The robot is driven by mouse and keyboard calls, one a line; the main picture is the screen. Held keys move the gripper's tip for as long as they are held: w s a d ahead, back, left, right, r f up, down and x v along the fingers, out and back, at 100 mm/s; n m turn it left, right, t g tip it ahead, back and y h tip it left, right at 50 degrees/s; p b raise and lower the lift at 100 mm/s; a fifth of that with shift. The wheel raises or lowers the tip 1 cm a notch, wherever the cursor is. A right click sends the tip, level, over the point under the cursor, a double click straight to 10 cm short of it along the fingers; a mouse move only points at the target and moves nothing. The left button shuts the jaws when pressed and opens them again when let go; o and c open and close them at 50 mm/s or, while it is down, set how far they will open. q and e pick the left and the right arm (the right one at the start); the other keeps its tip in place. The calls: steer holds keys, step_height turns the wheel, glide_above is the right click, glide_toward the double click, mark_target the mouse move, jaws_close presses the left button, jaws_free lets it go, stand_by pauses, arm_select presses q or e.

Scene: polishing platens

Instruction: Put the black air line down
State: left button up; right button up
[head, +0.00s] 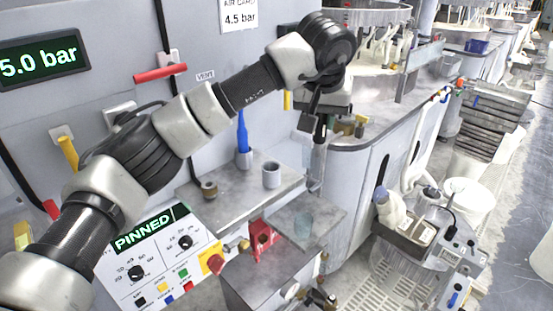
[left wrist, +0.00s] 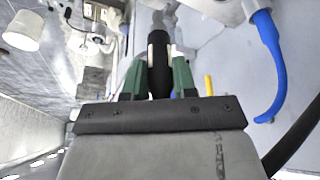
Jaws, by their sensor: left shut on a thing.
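My left gripper (left wrist: 159,85) has green-lined fingers and is shut on the black air line (left wrist: 158,62), whose dark cylindrical end stands between the fingers. In the head view the left gripper (head: 314,112) hangs at the end of my raised arm, above the right edge of a grey shelf, and a dark piece of the black air line (head: 321,130) shows below it. A blue air line (head: 242,132) stands upright in a grey holder on the shelf; it also shows in the left wrist view (left wrist: 270,50). My right gripper is out of view.
The shelf (head: 225,203) carries an open grey cup (head: 271,175) and a small brownish ring (head: 209,189). In front are a panel reading PINNED (head: 150,255) and a red fitting (head: 262,238). A red handle (head: 160,73) is on the wall. A curved bench (head: 370,135) stands right.

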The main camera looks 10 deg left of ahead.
arm_select(q)
steer(key=w+a+f+p, duration=0.2)
steer(key=a+f+p, duration=0.2)
steer(key=a+f, duration=0.6)
steer(key=o, duration=0.9)
steer(key=shift+o, duration=0.2)
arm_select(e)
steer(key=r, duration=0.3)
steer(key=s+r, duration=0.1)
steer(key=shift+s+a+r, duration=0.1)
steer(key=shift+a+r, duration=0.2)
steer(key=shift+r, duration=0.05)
